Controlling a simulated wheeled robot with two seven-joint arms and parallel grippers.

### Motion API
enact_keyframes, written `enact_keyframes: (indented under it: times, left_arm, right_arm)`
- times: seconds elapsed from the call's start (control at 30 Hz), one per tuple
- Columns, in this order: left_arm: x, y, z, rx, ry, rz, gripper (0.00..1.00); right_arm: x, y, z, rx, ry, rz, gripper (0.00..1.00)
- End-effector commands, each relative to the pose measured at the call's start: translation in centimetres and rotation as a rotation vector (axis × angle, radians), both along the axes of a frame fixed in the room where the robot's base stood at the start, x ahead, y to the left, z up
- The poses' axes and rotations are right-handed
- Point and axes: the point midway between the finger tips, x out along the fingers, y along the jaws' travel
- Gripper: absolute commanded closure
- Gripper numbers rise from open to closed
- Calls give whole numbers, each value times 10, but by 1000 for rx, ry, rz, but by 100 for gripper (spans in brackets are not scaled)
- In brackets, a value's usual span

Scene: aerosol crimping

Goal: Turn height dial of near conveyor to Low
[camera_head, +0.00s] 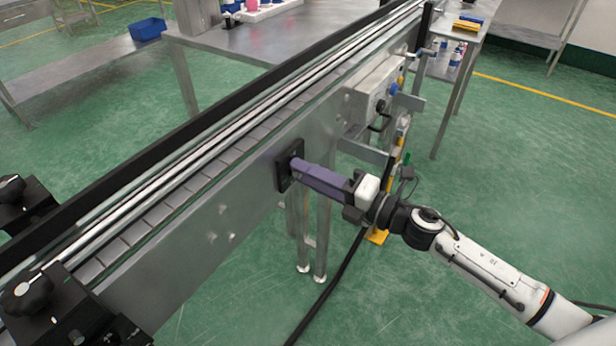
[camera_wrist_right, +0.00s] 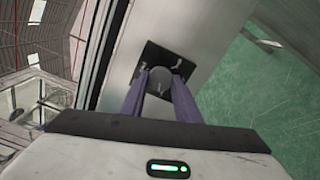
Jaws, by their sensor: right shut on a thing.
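The near conveyor (camera_head: 190,215) runs diagonally across the head view, with a slatted belt and a steel side panel. The height dial is a round grey knob (camera_wrist_right: 160,76) on a black square plate (camera_head: 284,168) on that side panel. My right gripper (camera_head: 298,164) reaches the plate from the right, its purple fingers shut around the knob. In the right wrist view the two fingers (camera_wrist_right: 160,86) sit on either side of the knob. The knob is mostly hidden by the fingers in the head view. Markings on the plate are too small to read. My left gripper is not in view.
A control box (camera_head: 375,95) with knobs is fixed to the conveyor side farther back. Black clamp knobs (camera_head: 28,292) stand at the lower left. A steel table (camera_head: 235,42) and a blue bin (camera_head: 147,29) are behind. The green floor at right is mostly clear.

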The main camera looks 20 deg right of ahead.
Motion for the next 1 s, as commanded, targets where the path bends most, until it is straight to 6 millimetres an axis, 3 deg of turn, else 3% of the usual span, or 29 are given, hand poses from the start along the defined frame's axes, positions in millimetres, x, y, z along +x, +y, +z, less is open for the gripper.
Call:
enact_keyframes:
  times: [0.4, 0.97, 1.0]
  left_arm:
    - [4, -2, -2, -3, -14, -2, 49]
    - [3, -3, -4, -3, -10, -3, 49]
    - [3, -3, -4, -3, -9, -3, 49]
  right_arm:
    - [0, 0, -2, -151, -117, 3, 93]
    - [0, 0, -1, -172, -131, 2, 93]
    - [0, 0, -2, -171, -131, 2, 64]
